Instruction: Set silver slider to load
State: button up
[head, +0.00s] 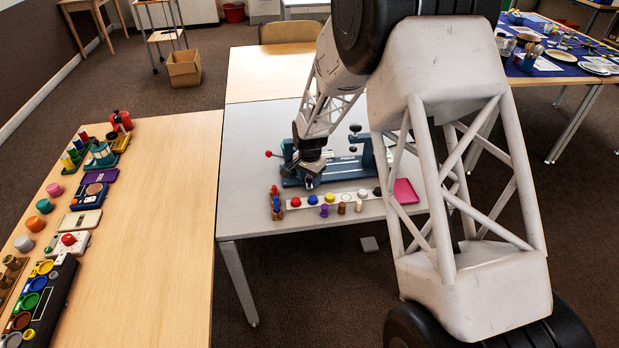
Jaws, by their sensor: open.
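A blue bench device (345,175) with pale lettering stands on the grey table, partly behind my arm. It has a red ball knob (268,153) at its left end and dark knobs (354,128) on top at the right. My gripper (310,183) points down over the left front of the device and is open. I cannot tell whether it touches the device. I cannot pick out the silver slider or any load mark; they are too small or hidden behind my arm and gripper.
In front of the device lies a white strip (338,199) with coloured knobs, several small pegs near it. A pink tray (405,191) lies to its right. The left wooden table (150,215) holds many coloured pieces. The grey table's front left (243,205) is clear.

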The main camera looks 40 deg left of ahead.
grip_shut()
jog(key=shift+w+d+f, duration=0.1)
jog(key=shift+w+d, duration=2.9)
jog(key=shift+d, duration=0.05)
grip_release()
notch_tip(320, 180, up, 8)
